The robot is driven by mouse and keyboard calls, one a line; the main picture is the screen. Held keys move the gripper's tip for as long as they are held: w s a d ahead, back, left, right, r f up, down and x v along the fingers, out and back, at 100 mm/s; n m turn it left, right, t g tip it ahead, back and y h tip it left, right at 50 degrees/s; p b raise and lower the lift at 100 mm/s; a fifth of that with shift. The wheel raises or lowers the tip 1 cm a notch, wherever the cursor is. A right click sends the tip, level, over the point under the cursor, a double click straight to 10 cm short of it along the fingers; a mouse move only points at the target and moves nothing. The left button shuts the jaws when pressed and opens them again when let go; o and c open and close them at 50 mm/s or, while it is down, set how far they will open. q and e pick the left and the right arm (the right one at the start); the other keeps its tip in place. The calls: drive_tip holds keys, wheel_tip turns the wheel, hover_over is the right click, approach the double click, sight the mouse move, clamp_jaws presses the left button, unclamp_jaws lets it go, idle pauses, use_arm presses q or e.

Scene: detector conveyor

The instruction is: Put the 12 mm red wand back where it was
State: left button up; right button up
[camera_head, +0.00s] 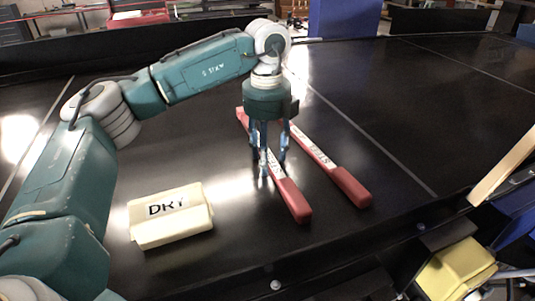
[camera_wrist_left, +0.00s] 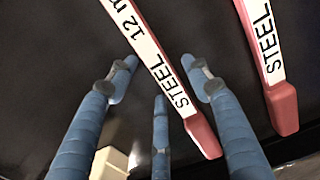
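The 12 mm red wand (camera_head: 294,200) lies on the black conveyor belt, with a white label. In the left wrist view its label (camera_wrist_left: 160,67) reads "STEEL 12 m". A second red wand (camera_head: 349,185) with a "STEEL" label lies to its right, roughly parallel; it also shows in the left wrist view (camera_wrist_left: 283,106). My left gripper (camera_head: 268,165) points down over the 12 mm wand. Its fingers (camera_wrist_left: 157,75) are spread, with the wand running between them; I cannot tell whether they touch it. The fingers hide part of the wand in the head view. My right gripper is not in view.
A cream block marked "DRY" (camera_head: 170,218) lies on the belt left of the wands. A yellow object (camera_head: 455,270) sits beyond the belt's edge at lower right. A pale bar (camera_head: 503,166) stands at the right edge. The belt right of the wands is clear.

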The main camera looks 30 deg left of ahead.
use_arm(q)
drive_tip(key=shift+r, duration=0.1)
drive_tip(key=shift+r, duration=0.6)
wheel_tip(320, 180, up, 11)
drive_tip(key=b, duration=0.1)
